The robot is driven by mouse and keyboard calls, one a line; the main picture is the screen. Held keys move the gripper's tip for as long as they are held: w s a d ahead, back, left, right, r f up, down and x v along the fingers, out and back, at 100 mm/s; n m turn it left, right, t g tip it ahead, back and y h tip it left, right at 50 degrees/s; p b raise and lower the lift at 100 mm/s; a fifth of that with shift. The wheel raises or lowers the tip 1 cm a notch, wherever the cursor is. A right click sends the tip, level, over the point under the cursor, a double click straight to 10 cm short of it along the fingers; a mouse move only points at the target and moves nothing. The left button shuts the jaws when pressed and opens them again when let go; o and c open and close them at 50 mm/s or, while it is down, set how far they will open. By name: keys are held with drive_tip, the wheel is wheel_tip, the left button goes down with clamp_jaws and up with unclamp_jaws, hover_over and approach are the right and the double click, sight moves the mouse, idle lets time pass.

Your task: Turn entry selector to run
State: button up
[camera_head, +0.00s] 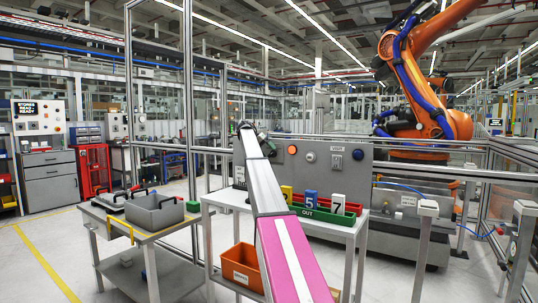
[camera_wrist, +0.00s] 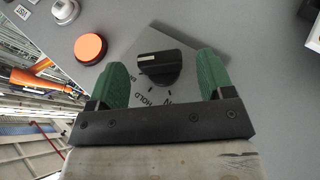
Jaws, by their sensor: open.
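The entry selector is a black knob (camera_wrist: 160,64) with a pale line on its left part, on a grey square plate. Lettering reading HOLD and part of another word ending in N shows below it. My gripper (camera_wrist: 162,76) is open, with one green finger on each side of the knob; I cannot tell whether either touches it. In the head view my gripper (camera_head: 250,132) is at the left part of the grey control panel (camera_head: 350,185) and hides the selector there.
An orange button (camera_wrist: 90,48) and a pale round control (camera_wrist: 64,10) sit close to the selector. An orange bin (camera_head: 242,266) is underneath. A large orange robot arm (camera_head: 425,75) stands behind.

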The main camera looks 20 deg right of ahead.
drive_tip(key=shift+s+d+f, duration=0.15)
drive_tip(key=shift+d+f, duration=0.3)
drive_tip(key=shift+f, duration=0.05)
drive_tip(key=c, duration=0.9)
drive_tip(key=shift+g+h, duration=0.5)
drive_tip(key=o, duration=0.9)
drive_tip(key=shift+a, duration=0.1)
drive_tip(key=v, duration=1)
drive_tip(key=shift+a+r, duration=0.15)
drive_tip(key=shift+r, duration=0.05)
